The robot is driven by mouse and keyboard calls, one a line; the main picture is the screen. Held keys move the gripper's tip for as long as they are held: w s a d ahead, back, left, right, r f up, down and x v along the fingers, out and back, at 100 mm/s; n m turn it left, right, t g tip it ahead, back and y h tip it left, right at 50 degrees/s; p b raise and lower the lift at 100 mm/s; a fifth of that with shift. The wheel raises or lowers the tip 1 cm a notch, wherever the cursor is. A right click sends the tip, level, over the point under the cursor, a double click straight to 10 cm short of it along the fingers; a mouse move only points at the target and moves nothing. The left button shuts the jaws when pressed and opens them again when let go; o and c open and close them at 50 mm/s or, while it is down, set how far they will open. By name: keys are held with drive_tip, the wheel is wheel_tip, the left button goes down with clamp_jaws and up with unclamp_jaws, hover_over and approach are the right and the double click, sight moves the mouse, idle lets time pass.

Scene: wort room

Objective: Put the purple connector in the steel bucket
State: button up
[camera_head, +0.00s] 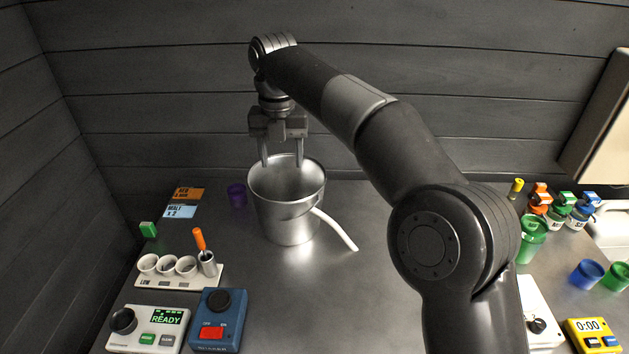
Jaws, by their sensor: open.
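The steel bucket (285,216) stands upright on the metal worktop, left of centre. A white tube sticks out from its lower right side. My gripper (281,160) points down at the bucket's mouth, its two fingers apart with nothing visible between them. The fingertips overlap the far rim in this view, so I cannot tell how deep they are. A small dark purple thing (237,194), shaped like a cup, stands just left of the bucket. I cannot tell whether it is the purple connector. No other purple thing shows, and the bucket's floor is hidden.
Left of the bucket are a white rack of cups (178,280), a green block (148,229) and two label cards (181,211). A blue switch box (218,318) stands in front. Coloured bottles and cups (587,274) are at the right. My arm hides the centre right.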

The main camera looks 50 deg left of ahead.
drive_tip(key=w+d+r+m+t, duration=0.1)
drive_tip(key=w+d+r+m, duration=0.3)
drive_tip(key=d, duration=0.4)
drive_tip(key=w+d+r+m+t, duration=0.1)
drive_tip(key=w+d+r+m, duration=0.1)
drive_tip(key=w+d+m, duration=0.5)
drive_tip(key=d+r+m+t, duration=0.1)
drive_tip(key=d+m, duration=1.1)
drive_tip(key=d, duration=1)
drive_tip(key=s+d+f+m+t, duration=0.1)
drive_tip(key=s+d+f+m, duration=0.2)
drive_tip(key=d+m, duration=0.4)
drive_tip(key=s+d+f+m, duration=0.3)
drive_tip(key=s+d+m, duration=0.2)
drive_tip(key=d, duration=0.6)
drive_tip(key=s+d+f+m+t, duration=0.1)
drive_tip(key=s+d+f+m, duration=0.3)
drive_tip(key=d+m, duration=0.5)
drive_tip(key=shift+d+m+t, duration=0.3)
drive_tip(key=shift+d+m, duration=0.05)
drive_tip(key=shift+m, duration=0.15)
